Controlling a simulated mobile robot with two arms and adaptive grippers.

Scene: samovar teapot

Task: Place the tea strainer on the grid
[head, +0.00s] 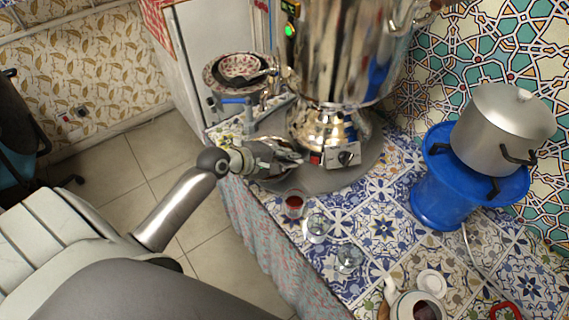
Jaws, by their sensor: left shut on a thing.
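My left gripper (262,157) reaches in from the left at the table's edge, in front of the samovar. It is shut on a small silvery thing (288,155), apparently the tea strainer, which is mostly hidden by the fingers. The grid seems to be in the grey round tray area (322,180) at the samovar's foot, below the gripper. I cannot make out its surface clearly, nor whether the held thing touches it. My right gripper is not in view.
The large steel samovar (345,60) stands just behind the gripper. Stacked bowls (238,72) are at the back left. A glass of red tea (294,204) and clear glasses (317,227) stand on the tiled table. A pot (500,130) on a blue stand (440,205) is at right.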

